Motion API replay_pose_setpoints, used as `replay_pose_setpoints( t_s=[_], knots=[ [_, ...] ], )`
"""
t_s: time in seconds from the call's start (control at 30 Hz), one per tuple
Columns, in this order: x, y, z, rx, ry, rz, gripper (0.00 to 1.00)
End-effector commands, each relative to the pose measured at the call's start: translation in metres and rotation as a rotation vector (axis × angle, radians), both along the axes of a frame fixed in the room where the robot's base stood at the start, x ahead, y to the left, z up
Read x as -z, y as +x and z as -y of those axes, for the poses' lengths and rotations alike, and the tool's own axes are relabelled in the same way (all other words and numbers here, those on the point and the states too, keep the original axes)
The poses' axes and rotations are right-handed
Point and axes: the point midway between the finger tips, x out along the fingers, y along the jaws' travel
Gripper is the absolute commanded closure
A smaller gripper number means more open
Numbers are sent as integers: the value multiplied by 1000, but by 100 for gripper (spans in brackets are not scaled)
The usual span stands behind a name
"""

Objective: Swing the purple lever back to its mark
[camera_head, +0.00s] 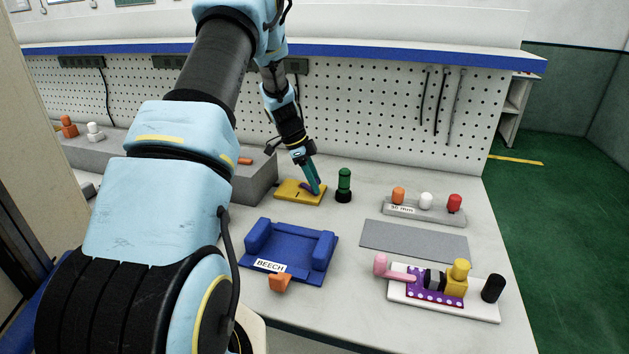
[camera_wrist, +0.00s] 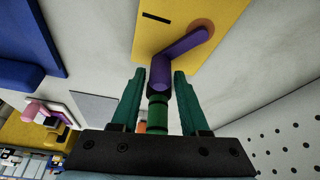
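The purple lever (camera_head: 306,187) is on a yellow plate (camera_head: 288,191) on the bench. In the wrist view the lever (camera_wrist: 184,46) runs from a round pivot at the plate's right to an upright handle end. A short black mark (camera_wrist: 157,18) lies on the plate, left of the lever and apart from it. My gripper (camera_wrist: 159,74) is open, with its teal fingers on both sides of the lever's handle end and gaps visible on each side. My gripper (camera_head: 319,190) hides part of the lever in the head view.
A green cylinder (camera_head: 344,185) stands close to the right of my gripper. A blue tray labelled BEECH (camera_head: 290,252) lies in front. A grey block (camera_head: 250,182) is to the left. A grey pad (camera_head: 414,241) and a peg rack (camera_head: 425,213) are to the right.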

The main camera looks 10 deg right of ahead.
Motion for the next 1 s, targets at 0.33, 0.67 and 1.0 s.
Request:
replay_pose_setpoints(
  t_s=[0.33, 0.67, 1.0],
  knots=[
    [0, 0, 0, 0, 0, 0, 96],
    [0, 0, 0, 0, 0, 0, 100],
    [0, 0, 0, 0, 0, 0, 100]
  ],
)
